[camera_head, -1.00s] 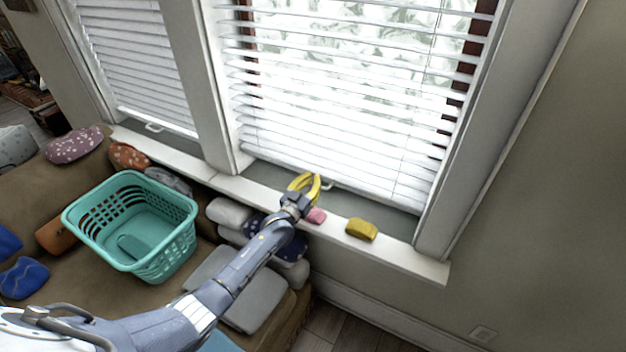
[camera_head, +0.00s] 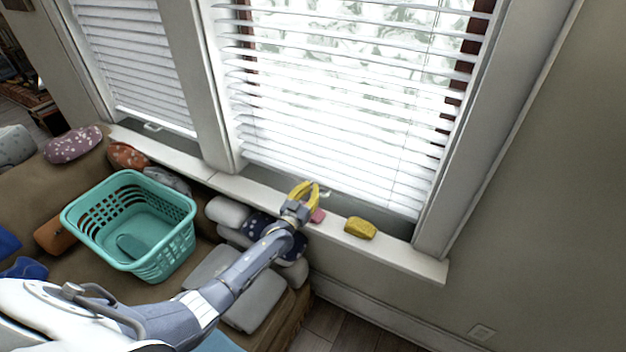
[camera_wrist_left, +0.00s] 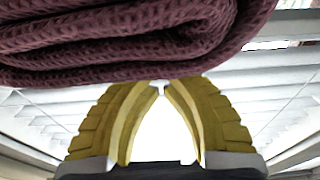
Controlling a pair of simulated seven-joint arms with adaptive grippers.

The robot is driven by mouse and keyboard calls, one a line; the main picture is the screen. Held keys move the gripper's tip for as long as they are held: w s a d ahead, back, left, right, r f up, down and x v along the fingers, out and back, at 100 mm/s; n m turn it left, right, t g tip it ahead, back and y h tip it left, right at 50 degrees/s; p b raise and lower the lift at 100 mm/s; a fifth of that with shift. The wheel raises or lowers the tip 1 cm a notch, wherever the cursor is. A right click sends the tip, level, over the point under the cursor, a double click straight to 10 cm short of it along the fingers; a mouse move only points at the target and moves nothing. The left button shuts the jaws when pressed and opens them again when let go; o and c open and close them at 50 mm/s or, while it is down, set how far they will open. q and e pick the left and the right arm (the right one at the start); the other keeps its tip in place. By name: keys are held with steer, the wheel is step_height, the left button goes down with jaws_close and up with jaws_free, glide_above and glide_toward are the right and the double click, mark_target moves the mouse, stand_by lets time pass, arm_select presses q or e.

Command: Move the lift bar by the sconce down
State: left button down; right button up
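The window blind (camera_head: 345,110) hangs nearly to the sill, with white slats. A small pale lift bar (camera_head: 325,193) shows at its lower edge, just right of my left gripper. My left gripper (camera_head: 310,185) has yellow fingers and points at the blind's bottom. In the left wrist view its fingers (camera_wrist_left: 162,88) curve inward and their tips come close together. I cannot tell whether they touch or have anything between them. A second lift bar (camera_head: 152,127) sits under the left blind (camera_head: 135,65). No sconce is seen. My right gripper is out of view.
A pink rolled cloth (camera_head: 318,215) lies on the sill (camera_head: 420,262) beside my gripper, with a yellow one (camera_head: 360,228) to its right. Dark red knit fabric (camera_wrist_left: 130,35) fills the wrist view's top. A teal basket (camera_head: 160,262) and cushions crowd the sofa.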

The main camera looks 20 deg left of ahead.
arm_select(q)
steer(key=s+r, duration=0.1)
steer(key=s, duration=0.1)
steer(key=s+r, duration=0.1)
steer(key=s, duration=0.1)
steer(key=s+r, duration=0.1)
steer(key=s, duration=0.1)
steer(key=shift+s+a, duration=0.35)
steer(key=c, duration=2.2)
jaws_free()
steer(key=shift+s+a+f, duration=0.1)
steer(key=shift+s+f, duration=0.05)
steer(key=shift+s, duration=0.8)
steer(key=shift+s+a+r, duration=0.25)
steer(key=shift+s+r, duration=0.7)
steer(key=shift+r, duration=0.15)
steer(key=w+d+f+g, duration=0.1)
steer(key=w+f, duration=0.3)
steer(key=w, duration=0.6)
steer(key=shift+g, duration=0.5)
